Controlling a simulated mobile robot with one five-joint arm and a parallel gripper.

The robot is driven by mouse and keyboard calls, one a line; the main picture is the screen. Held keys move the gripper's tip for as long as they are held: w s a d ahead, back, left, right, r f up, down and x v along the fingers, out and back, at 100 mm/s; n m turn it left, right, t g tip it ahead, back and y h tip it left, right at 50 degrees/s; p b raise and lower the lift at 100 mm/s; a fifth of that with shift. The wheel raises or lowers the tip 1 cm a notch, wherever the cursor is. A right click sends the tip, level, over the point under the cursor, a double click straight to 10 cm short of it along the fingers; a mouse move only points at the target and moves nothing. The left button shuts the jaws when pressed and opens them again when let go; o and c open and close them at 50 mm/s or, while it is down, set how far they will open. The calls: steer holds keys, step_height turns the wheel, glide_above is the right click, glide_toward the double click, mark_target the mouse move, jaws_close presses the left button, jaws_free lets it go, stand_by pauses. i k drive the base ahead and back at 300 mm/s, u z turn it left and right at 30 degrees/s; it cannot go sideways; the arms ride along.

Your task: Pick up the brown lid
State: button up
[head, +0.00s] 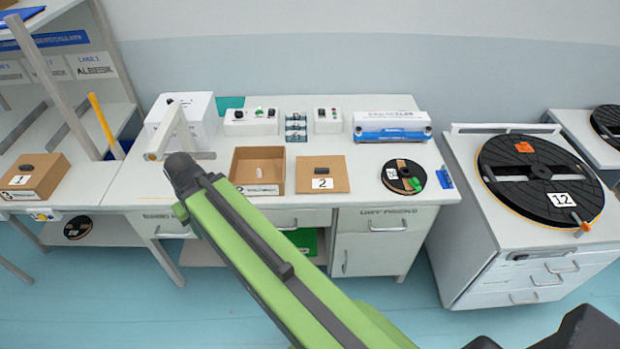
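A flat, square brown lid (336,185) lies on the middle table. It has a small dark grip on top and a white label with a 2. My green arm reaches up from the lower right and ends in a dark joint in front of the table, left of the open box. No gripper fingers show, so I cannot see whether they are open or shut. Nothing covers the lid.
A closed brown box labelled 1 (22,191) sits on the left table. A small reel (398,164) lies right of the lid. Control boxes (262,128) and a white box (202,112) stand behind. A large reel (512,160) lies on the right cabinet.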

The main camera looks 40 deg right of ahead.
mark_target(315, 173)
steer(key=u, duration=0.3)
steer(key=i, duration=1)
